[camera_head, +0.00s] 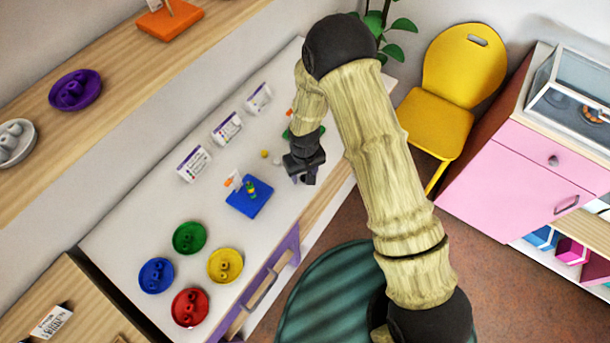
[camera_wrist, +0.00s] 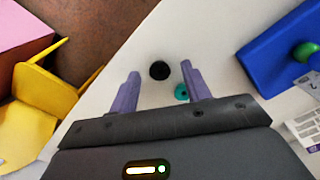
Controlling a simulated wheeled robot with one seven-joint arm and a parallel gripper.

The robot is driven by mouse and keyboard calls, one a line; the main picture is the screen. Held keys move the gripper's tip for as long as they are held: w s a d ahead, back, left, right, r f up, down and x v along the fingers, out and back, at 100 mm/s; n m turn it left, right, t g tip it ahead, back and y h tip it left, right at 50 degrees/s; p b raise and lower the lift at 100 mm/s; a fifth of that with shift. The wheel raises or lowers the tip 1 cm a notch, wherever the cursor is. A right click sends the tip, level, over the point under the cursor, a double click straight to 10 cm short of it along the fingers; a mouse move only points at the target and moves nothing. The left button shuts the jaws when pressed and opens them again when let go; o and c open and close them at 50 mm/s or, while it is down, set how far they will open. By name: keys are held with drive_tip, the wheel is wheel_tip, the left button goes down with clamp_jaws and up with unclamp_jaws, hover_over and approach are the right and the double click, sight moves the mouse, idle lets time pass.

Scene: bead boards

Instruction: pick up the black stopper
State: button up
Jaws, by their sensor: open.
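The black stopper (camera_wrist: 159,70) is a small dark round piece on the white table top in the wrist view. It lies between and slightly beyond the tips of my gripper's two purple fingers. My gripper (camera_wrist: 160,77) is open, with nothing held between the fingers. In the head view my gripper (camera_head: 304,178) hangs low over the table, right of the blue board (camera_head: 262,186). The stopper cannot be made out there; the gripper and arm cover that area.
A teal bead (camera_wrist: 181,92) lies close by the right finger. The blue board (camera_wrist: 262,62) is to the right in the wrist view. Green (camera_head: 189,238), blue (camera_head: 156,275), yellow (camera_head: 225,265) and red (camera_head: 190,307) dishes stand at the table's near end. A yellow chair (camera_head: 462,70) stands beyond.

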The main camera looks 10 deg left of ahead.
drive_tip(key=shift+f, duration=0.45)
drive_tip(key=shift+c, duration=0.2)
drive_tip(key=c, duration=1)
